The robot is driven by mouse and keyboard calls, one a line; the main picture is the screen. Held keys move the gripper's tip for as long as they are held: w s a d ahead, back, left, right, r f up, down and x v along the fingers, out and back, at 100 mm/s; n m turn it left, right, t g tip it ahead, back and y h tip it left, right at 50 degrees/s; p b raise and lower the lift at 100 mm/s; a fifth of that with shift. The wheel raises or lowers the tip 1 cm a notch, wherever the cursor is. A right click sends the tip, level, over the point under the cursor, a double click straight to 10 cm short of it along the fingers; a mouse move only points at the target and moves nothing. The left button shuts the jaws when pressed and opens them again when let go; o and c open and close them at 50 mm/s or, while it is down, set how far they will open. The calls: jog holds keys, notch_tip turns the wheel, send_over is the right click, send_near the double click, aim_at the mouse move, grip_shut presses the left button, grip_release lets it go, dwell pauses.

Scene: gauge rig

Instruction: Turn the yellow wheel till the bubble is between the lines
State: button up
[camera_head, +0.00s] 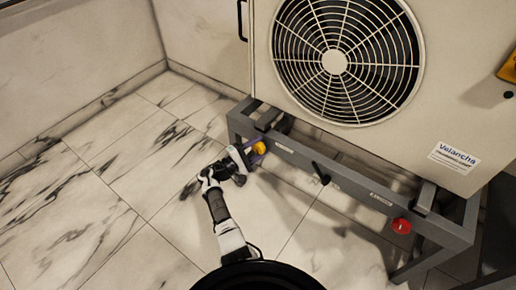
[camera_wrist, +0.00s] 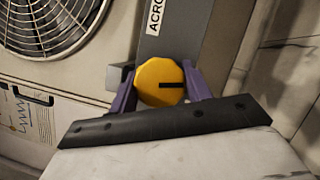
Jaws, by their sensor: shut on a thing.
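The yellow wheel (camera_head: 259,148) sits on the front of the grey frame, toward its left end. In the wrist view the wheel (camera_wrist: 160,83) is a many-sided yellow knob with a black mark running from its middle to the right. My gripper (camera_head: 249,150) is at the wheel. In the wrist view the purple fingers of my gripper (camera_wrist: 161,88) stand on both sides of the wheel and are shut on it. I cannot make out a bubble or its lines in either view.
A big fan unit (camera_head: 440,90) rests on the grey frame (camera_head: 345,180). A label (camera_wrist: 154,17) reads "ACRO". The marble floor (camera_head: 100,190) at left is clear.

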jog(key=n+t, duration=0.1)
jog(key=n, duration=0.1)
jog(key=n+t+p, duration=0.1)
jog(key=n, duration=0.2)
jog(key=shift+n+t, duration=0.3)
jog(key=shift+n+t+y+p, duration=0.3)
jog(key=shift+n+t, duration=0.25)
jog(key=shift+n, duration=0.75)
jog(key=shift+n+t+y+p, duration=0.2)
jog(key=shift+n+t+p, duration=0.25)
jog(key=shift+n, duration=0.85)
jog(key=shift+t, duration=0.3)
jog(key=o, duration=1)
jog(key=shift+c, duration=0.2)
jog(key=shift+s+f, duration=0.1)
